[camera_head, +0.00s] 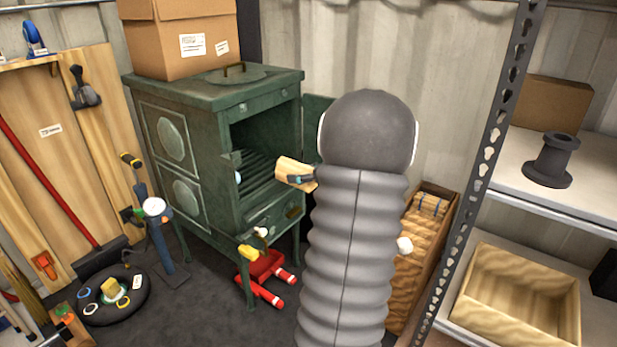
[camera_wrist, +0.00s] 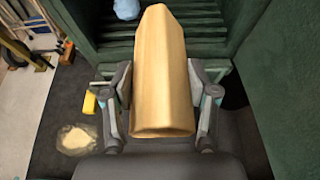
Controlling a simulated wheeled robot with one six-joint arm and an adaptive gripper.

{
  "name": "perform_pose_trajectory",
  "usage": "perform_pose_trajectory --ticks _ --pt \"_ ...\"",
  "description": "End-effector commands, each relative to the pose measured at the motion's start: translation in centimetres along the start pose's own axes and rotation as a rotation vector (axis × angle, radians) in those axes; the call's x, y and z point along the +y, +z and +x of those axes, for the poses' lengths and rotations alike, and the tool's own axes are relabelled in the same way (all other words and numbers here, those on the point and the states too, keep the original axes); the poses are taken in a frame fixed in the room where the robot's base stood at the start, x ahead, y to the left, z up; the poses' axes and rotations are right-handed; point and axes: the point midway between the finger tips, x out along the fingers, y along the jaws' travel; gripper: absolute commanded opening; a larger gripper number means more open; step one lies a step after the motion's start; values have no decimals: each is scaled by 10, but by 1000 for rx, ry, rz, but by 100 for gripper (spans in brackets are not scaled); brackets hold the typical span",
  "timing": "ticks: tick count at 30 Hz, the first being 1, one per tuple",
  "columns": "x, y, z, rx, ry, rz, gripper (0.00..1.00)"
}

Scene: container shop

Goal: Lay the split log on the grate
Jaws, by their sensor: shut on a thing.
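The split log (camera_wrist: 160,75) is a pale wooden wedge. My gripper (camera_wrist: 162,95) is shut on it, with one finger on each side in the wrist view. In the head view the log (camera_head: 293,172) sticks out to the left of my arm, at the open front of the green stove. My gripper (camera_head: 300,180) is mostly hidden there behind my arm. The grate (camera_head: 258,172) is a set of dark bars inside the stove (camera_head: 205,130). In the wrist view the log's far end reaches over the grate's bars (camera_wrist: 112,45). I cannot tell whether it touches them.
The stove door (camera_head: 316,120) stands open at the right of the opening. A red thing (camera_head: 262,272) lies on the floor under the stove front. A cardboard box (camera_head: 180,40) sits on the stove top. A metal shelf post (camera_head: 490,160) rises right of my arm.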

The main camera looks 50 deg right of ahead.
Motion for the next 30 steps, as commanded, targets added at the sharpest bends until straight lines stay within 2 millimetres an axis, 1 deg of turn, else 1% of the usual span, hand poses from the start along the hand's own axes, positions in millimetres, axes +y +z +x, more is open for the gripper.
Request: perform_pose_trajectory --ticks 1,30 --pt "0 1 5 -1 1 -2 14" --pt "0 21 85 0 1 -1 14"
